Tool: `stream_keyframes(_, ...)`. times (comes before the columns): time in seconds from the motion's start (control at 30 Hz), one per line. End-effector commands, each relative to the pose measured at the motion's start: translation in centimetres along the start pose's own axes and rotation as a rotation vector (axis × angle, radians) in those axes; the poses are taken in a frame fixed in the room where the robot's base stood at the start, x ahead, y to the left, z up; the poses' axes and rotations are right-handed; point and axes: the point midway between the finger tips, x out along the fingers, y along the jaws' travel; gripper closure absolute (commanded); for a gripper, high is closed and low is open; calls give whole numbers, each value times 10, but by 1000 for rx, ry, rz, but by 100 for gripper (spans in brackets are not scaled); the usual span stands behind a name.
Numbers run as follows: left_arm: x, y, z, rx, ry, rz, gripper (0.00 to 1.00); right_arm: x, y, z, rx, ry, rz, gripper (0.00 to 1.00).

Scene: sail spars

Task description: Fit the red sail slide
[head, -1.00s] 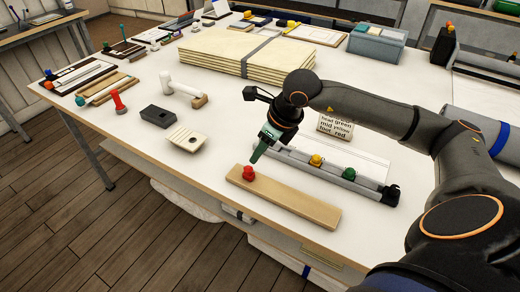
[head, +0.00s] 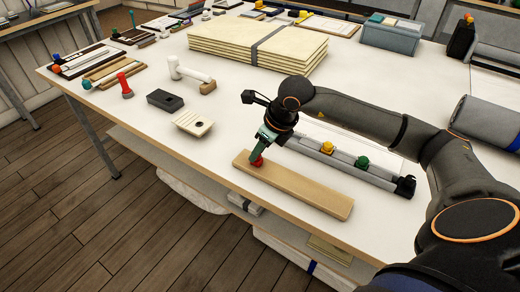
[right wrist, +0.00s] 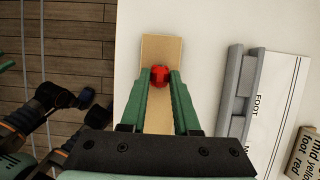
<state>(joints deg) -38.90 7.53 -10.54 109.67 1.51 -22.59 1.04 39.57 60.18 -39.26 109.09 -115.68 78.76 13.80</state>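The red sail slide (head: 257,161) stands near the far-left end of a wooden block (head: 300,187) at the table's front edge. My right gripper (head: 262,148) is down at it, green fingertips at its top. In the right wrist view the red slide (right wrist: 160,76) sits between the two fingertips (right wrist: 160,74), with little or no gap showing; whether they press on it is not clear. A grey spar (head: 345,166) lies behind the block, bearing a yellow slide (head: 327,149) and a green slide (head: 362,162), with a black end piece (head: 405,187).
A label card (right wrist: 304,155) with colour words lies partly in view. A beige slotted piece (head: 193,123), a black block (head: 165,100) and a white mallet (head: 190,73) lie left. Stacked folded cloth (head: 255,47) lies behind. Bare table lies between.

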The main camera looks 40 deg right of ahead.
Motion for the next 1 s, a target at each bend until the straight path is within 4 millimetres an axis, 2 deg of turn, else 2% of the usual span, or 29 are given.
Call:
stream_keyframes(0.03, 0, 0, 0, 0, 0, 0, 50, 0, 0, 0, 0, 0, 0, 85)
stream_keyframes(0.17, 0, 0, 0, 0, 0, 0, 50, 0, 0, 0, 0, 0, 0, 99)
stream_keyframes(0.2, 0, 0, 0, 0, 0, 0, 50, 0, 0, 0, 0, 0, 0, 100)
stream_keyframes(0.57, -2, 0, -2, 0, 0, 0, 50, -3, 0, 1, 0, -1, 0, 100)
stream_keyframes(1.0, -17, 1, -19, 0, 0, 0, 50, -38, 0, 16, 1, -1, 0, 100)
